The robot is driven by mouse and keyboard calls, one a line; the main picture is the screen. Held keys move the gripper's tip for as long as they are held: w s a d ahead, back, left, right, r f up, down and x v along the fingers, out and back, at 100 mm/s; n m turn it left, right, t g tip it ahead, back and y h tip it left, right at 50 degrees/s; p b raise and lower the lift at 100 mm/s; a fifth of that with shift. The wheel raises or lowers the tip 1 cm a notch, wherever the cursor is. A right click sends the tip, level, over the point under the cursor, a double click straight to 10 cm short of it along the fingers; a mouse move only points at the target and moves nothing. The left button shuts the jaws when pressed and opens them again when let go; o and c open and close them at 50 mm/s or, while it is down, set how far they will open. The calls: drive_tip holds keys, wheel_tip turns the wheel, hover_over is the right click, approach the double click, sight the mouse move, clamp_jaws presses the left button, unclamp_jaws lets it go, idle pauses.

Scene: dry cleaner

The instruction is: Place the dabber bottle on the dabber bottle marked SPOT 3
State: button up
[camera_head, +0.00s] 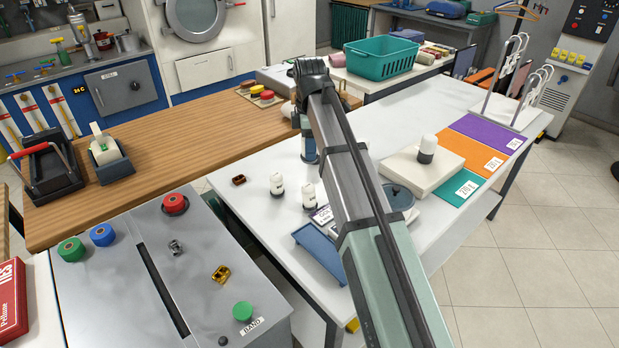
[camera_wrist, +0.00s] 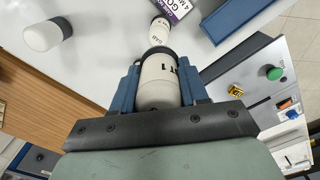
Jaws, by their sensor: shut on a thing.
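My gripper (camera_head: 309,152) shows beyond the arm in the head view, above the white table. In the wrist view its blue fingers (camera_wrist: 160,88) are shut around a white dabber bottle (camera_wrist: 158,78) whose partly hidden lettering seems to end in "T 1". Another white bottle with a grey part (camera_wrist: 43,35) stands apart at left. In the head view two white bottles, (camera_head: 277,184) and (camera_head: 309,195), stand on the table, below my gripper in the picture. I cannot read SPOT 3 on any bottle.
A white-and-grey object (camera_head: 427,149) stands on a pale block (camera_head: 405,178). A grey console (camera_head: 205,270) adjoins at left.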

drive_tip(key=shift+f, duration=4.4)
drive_tip(key=shift+f, duration=0.45)
drive_tip(key=o, duration=1.1)
wheel_tip(320, 180, up, 13)
